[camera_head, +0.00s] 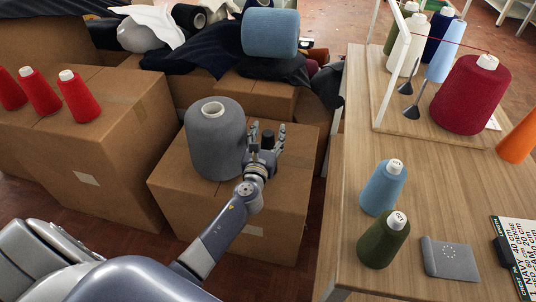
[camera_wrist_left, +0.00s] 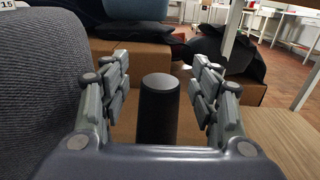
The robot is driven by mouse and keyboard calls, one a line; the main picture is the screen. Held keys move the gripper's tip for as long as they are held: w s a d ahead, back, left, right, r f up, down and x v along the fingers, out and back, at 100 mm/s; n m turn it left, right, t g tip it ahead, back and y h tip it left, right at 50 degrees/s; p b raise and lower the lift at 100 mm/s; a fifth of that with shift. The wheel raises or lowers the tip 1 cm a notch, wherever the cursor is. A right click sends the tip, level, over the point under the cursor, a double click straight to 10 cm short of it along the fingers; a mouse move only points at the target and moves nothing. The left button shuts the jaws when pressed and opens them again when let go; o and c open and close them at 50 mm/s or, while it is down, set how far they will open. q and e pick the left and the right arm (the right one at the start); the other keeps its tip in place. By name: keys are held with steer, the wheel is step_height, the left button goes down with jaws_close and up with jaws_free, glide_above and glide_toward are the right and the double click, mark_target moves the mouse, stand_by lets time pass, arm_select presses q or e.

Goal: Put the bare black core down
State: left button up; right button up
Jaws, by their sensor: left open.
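The bare black core (camera_head: 268,139) stands upright on a cardboard box (camera_head: 235,215), just right of a large grey yarn cone (camera_head: 214,140). In the left wrist view the core (camera_wrist_left: 158,112) stands between the two fingers, with a gap on each side. My left gripper (camera_head: 267,137) is open around the core; it also shows in the left wrist view (camera_wrist_left: 160,90). The core's lower part is hidden by the gripper in both views. My right gripper is not in view.
The grey cone stands close on the left of my gripper. A wooden table (camera_head: 310,270) to the right holds a blue cone (camera_head: 383,190), a green cone (camera_head: 383,242) and a dark red cone (camera_head: 470,97). Red cones (camera_head: 78,98) stand on a box at left.

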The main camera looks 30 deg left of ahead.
arm_select(q)
steer(key=shift+c, duration=0.5)
steer(key=c, duration=1)
steer(key=shift+o, duration=0.2)
steer(key=shift+r, duration=0.15)
